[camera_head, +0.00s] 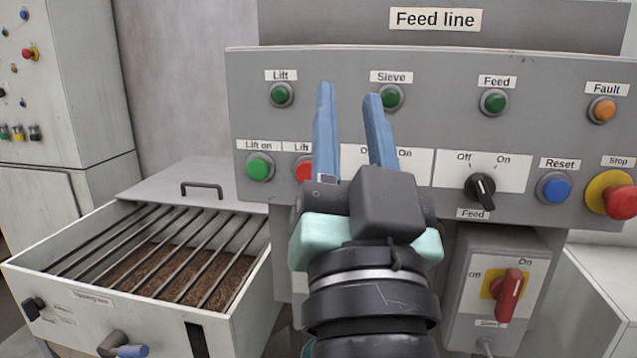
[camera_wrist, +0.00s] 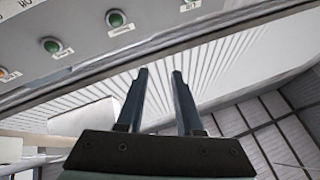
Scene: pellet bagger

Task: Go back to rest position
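My gripper (camera_head: 348,95) is raised in front of the feed line control panel (camera_head: 430,70), its two blue fingers pointing up. The fingers are apart with nothing between them; the gap also shows in the wrist view (camera_wrist: 158,72). In the head view the fingers overlap the area by the Sieve lamp (camera_head: 392,97) and hide most of the Sieve switch and part of the red Lift button (camera_head: 304,169). I cannot tell whether the fingertips touch the panel.
An open bin with bars over brown pellets (camera_head: 170,265) stands at the left, with a handled lid (camera_head: 200,184) behind. The red Stop button (camera_head: 620,202) projects at the right. A red-handled switch box (camera_head: 508,290) hangs below the panel. A grey cabinet (camera_head: 60,90) stands far left.

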